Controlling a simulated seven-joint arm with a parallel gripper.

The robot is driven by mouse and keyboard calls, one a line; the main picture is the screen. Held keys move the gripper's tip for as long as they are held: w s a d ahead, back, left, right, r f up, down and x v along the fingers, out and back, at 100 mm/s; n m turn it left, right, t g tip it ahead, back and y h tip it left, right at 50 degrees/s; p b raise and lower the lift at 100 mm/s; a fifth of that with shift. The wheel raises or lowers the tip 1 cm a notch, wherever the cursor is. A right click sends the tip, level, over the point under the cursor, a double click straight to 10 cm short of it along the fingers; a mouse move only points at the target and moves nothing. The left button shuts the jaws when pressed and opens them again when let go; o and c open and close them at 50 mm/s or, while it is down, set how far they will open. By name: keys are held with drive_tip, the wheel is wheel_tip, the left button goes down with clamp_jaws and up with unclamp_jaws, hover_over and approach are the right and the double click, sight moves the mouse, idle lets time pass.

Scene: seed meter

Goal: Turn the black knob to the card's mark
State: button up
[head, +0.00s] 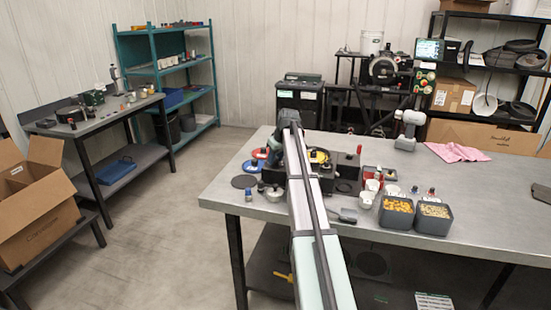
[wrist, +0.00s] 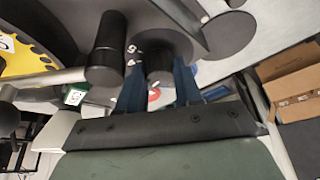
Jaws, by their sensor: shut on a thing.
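In the wrist view, the two blue fingers of my gripper (wrist: 157,82) are closed on the sides of a black round knob (wrist: 160,60). Small white marks show beside the knob on its left. A small white card with a green border (wrist: 75,97) lies left of my gripper; its mark is too small to read. A black cylinder (wrist: 107,45) stands between the card and the knob. In the head view, my arm covers much of the seed meter, and the knob cannot be made out there.
A yellow toothed disc (wrist: 18,55) is at the left of the wrist view. On the bench (head: 470,205), a tray of orange seeds (head: 397,211) and a tray of pale seeds (head: 434,216) stand right of my arm. A pink cloth (head: 458,152) lies farther back. The bench's right side is mostly clear.

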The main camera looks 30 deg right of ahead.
drive_tip(key=n+y, duration=0.1)
drive_tip(key=n, duration=0.2)
drive_tip(key=n+y, duration=0.1)
drive_tip(key=n, duration=0.2)
drive_tip(key=shift+w+d+g, duration=0.1)
drive_tip(key=shift+d+g, duration=0.1)
drive_tip(key=shift+g, duration=0.2)
idle(0.3)
drive_tip(key=o, duration=1)
drive_tip(key=shift+o, duration=0.2)
drive_tip(key=v, duration=1.4)
drive_tip(key=shift+d+f, duration=0.1)
